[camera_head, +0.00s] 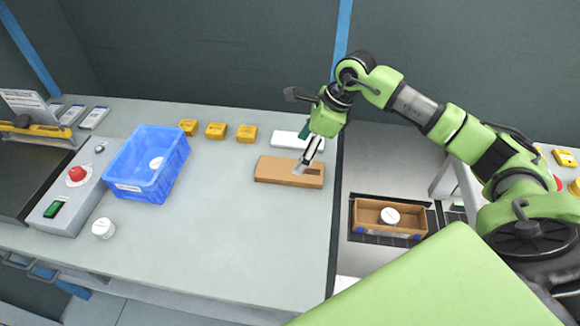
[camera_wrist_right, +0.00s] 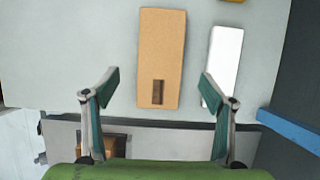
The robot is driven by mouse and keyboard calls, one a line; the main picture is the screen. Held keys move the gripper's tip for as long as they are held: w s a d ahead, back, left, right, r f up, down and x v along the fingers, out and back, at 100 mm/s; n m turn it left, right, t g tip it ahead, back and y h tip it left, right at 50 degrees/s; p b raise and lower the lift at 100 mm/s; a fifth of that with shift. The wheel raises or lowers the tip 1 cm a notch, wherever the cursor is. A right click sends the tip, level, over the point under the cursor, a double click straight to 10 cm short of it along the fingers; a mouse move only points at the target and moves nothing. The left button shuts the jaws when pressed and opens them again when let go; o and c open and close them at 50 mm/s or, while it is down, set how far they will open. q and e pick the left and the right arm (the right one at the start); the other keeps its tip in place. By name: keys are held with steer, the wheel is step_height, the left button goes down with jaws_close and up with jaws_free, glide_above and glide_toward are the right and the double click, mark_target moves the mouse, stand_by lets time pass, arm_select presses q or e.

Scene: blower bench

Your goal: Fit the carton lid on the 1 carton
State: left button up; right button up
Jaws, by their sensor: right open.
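The carton lid (camera_head: 275,168) is a flat brown piece lying on the bench near its right edge, with a dark rectangular patch at one end. It also shows in the right wrist view (camera_wrist_right: 161,50). The carton (camera_head: 371,217) is an open brown box on a lower surface to the right of the bench, with a white round piece (camera_head: 390,216) inside. A corner of it shows low in the right wrist view, partly covered. My right gripper (camera_head: 305,163) is open and empty above the lid, its fingers spread on both sides of it in the wrist view. My left gripper is out of view.
A white block (camera_head: 290,139) lies just behind the lid. A blue crate (camera_head: 130,186) holds a white round piece; another (camera_head: 103,229) stands on the bench. Several yellow boxes (camera_head: 216,131) line the back. A control box (camera_head: 76,188) is at left. The bench's middle front is clear.

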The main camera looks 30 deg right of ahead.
mark_target(290, 169)
steer(key=shift+w+a+f, duration=0.15)
steer(key=shift+w+f, duration=0.05)
steer(key=shift+f, duration=0.45)
steer(key=shift+w+f, duration=0.15)
steer(key=shift+f, duration=0.15)
steer(key=shift+a+f+p, duration=0.25)
steer(key=shift+f+p, duration=0.25)
steer(key=shift+f, duration=0.05)
steer(key=p+x, duration=0.1)
steer(key=x, duration=0.2)
steer(key=shift+f, duration=0.3)
steer(key=shift+a+f, duration=0.1)
steer(key=shift+f, duration=0.1)
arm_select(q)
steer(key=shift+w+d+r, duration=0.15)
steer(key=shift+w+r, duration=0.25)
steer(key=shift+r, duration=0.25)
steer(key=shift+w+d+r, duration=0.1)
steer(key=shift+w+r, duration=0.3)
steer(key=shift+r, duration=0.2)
arm_select(e)
steer(key=shift+f, duration=0.1)
steer(key=shift+w, duration=0.1)
steer(key=c, duration=1.2)
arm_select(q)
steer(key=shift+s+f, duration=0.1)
